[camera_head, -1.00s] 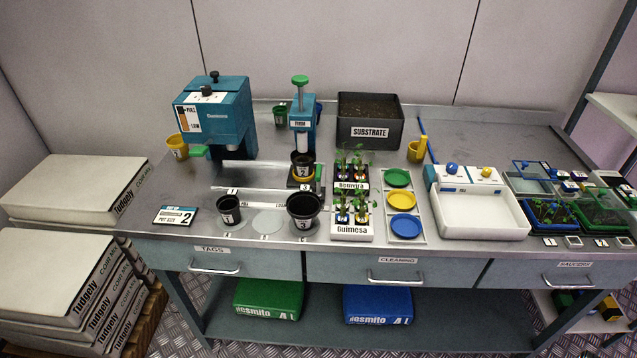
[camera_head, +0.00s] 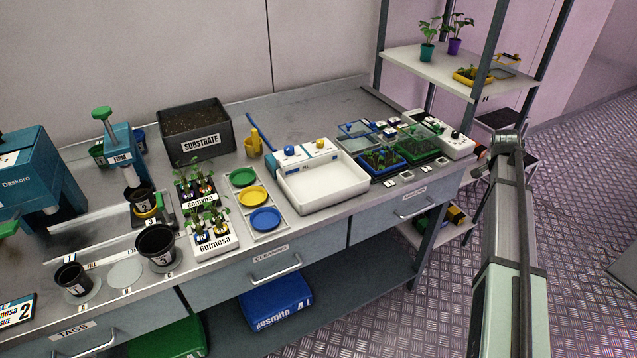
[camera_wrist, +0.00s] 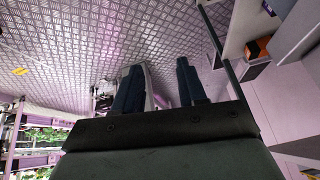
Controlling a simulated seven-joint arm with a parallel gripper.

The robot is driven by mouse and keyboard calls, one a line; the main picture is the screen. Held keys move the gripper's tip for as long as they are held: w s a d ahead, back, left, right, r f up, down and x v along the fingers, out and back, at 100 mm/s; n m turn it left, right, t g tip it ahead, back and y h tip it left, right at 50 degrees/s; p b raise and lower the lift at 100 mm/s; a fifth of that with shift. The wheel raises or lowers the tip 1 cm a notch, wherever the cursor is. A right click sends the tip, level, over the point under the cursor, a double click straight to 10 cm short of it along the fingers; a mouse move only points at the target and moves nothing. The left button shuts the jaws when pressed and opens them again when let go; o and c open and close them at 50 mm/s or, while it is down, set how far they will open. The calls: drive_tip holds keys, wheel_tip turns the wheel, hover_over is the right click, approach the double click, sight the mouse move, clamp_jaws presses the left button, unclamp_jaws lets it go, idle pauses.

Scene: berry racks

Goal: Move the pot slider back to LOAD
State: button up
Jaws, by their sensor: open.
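The pot slider, with a yellow ring (camera_head: 146,212), stands under the teal FIRM press (camera_head: 122,150) at the left in the head view. A black pot marked 2 (camera_head: 142,198) sits in it, close below the press head. A pale rail (camera_head: 95,232) runs left from there, with labels along its front; the LOAD word is not clearly readable. My gripper (camera_wrist: 158,75) shows in the wrist view with two dark fingers apart and nothing between them. It points over the metal floor, away from the slider. In the head view my arm is at the far right, well apart from the slider.
Black pots 1 (camera_head: 73,279) and 3 (camera_head: 157,245) stand in front of the rail. The seedling tray (camera_head: 228,243) and substrate bin (camera_head: 232,135) are right of the press. The teal dispenser (camera_head: 35,180) is at the left. A white basin (camera_head: 318,198) stands mid-bench.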

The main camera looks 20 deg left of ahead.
drive_tip(key=w+a+r+t, duration=0.1)
drive_tip(key=w+a+r, duration=0.2)
drive_tip(key=a+r, duration=0.35)
drive_tip(key=w+a+r+t, duration=0.1)
drive_tip(key=w+a+r, duration=0.2)
drive_tip(key=r, duration=0.7)
drive_tip(key=s+a+r+n+y, duration=0.1)
drive_tip(key=s+a+n, duration=0.1)
drive_tip(key=a, duration=0.8)
drive_tip(key=s+a+r+n+g+y, duration=0.1)
drive_tip(key=s+a+n, duration=0.1)
drive_tip(key=a, duration=0.9)
drive_tip(key=s+a+r+n+y, duration=0.1)
drive_tip(key=s+a+n, duration=0.15)
drive_tip(key=a, duration=0.75)
drive_tip(key=s+a+n+g, duration=0.1)
drive_tip(key=s+a+n, duration=0.35)
drive_tip(key=a, duration=0.85)
drive_tip(key=n+g, duration=0.4)
drive_tip(key=n, duration=0.6)
hover_over(169, 222)
drive_tip(key=shift+w+a+r+y, duration=0.2)
drive_tip(key=shift+w+r+y, duration=0.05)
drive_tip(key=shift+r+y, duration=0.15)
drive_tip(key=shift+s+f, duration=0.15)
drive_tip(key=shift+f, duration=0.05)
wheel_tip(169, 222, down, 13)
drive_tip(key=shift+f, duration=0.2)
clamp_jaws()
